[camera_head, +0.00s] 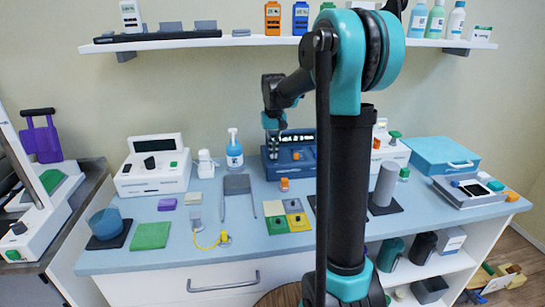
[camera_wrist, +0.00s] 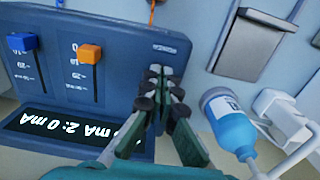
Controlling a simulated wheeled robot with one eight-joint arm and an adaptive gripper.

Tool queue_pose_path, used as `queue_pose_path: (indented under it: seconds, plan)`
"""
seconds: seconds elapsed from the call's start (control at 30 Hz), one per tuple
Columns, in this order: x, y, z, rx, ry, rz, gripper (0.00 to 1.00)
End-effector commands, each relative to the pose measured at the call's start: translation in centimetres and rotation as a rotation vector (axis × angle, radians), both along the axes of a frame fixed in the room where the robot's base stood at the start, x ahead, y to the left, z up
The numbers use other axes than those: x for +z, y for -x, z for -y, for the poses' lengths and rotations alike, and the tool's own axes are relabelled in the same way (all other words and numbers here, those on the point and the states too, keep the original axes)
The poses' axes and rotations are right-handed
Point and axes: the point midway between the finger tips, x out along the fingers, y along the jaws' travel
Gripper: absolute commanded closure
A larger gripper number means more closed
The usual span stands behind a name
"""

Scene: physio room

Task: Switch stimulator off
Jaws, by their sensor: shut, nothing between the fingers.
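The stimulator is a dark blue box (camera_head: 285,170) at the back middle of the counter in the head view. In the wrist view its panel (camera_wrist: 125,42) fills the left, upside down. It has a blue slider knob (camera_wrist: 22,42), an orange slider knob (camera_wrist: 90,53) and a lit display (camera_wrist: 70,130) with "2: 0 mA" readable. My gripper (camera_wrist: 160,73) is shut and empty, its fingertips over the panel's side beyond the orange slider. I cannot tell whether they touch it. No power switch shows; the fingers hide part of the panel. In the head view my gripper (camera_head: 275,128) is above the stimulator.
A white device (camera_head: 153,168) stands further left. A shelf (camera_head: 220,41) runs above. A grey pad (camera_head: 237,184) lies in front.

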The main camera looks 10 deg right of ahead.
Motion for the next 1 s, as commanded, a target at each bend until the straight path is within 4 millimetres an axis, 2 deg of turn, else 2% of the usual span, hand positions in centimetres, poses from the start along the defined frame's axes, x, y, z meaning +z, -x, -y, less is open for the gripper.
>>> queue_pose_path:
  seconds: [0.33, 1.0]
  plan:
    - [0.1, 0.0, 0.0, 0.0, 0.0, 0.0, 1.0]
    - [4.9, 0.0, 0.0, 0.0, 0.0, 0.0, 1.0]
